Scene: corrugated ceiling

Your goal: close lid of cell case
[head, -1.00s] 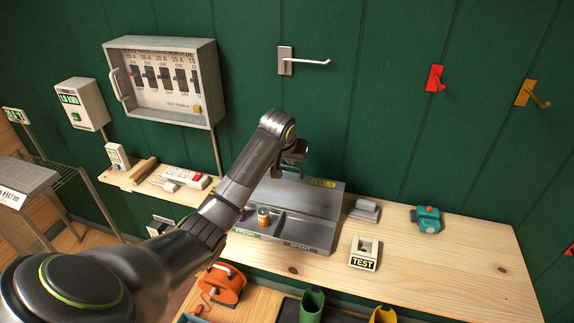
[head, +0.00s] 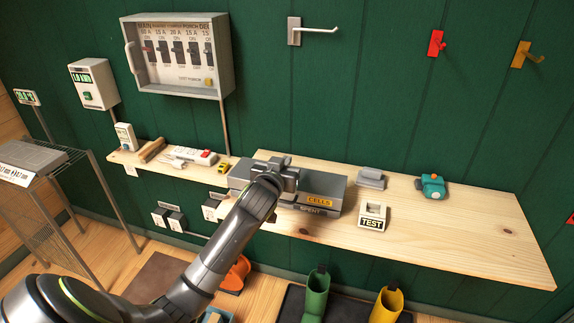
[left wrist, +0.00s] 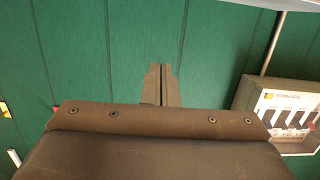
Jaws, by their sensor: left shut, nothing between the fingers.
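The grey cell case (head: 325,188) sits on the wooden shelf in the head view. Its lid is down over the compartments, with the yellow CELLS label on the lid and the SPENT label on the front below it. I cannot tell whether the lid is fully seated. My left gripper (head: 272,164) is over the left part of the lid and hides that part. Its fingers are shut and empty, and they also show together in the left wrist view (left wrist: 161,84). The cells inside are hidden. My right gripper is not in view.
A TEST block (head: 373,217), a grey object (head: 370,178) and a teal device (head: 431,187) stand right of the case. A power strip (head: 193,157) and small yellow item (head: 224,168) lie left. The breaker box (head: 180,55) hangs above. The shelf's right end is clear.

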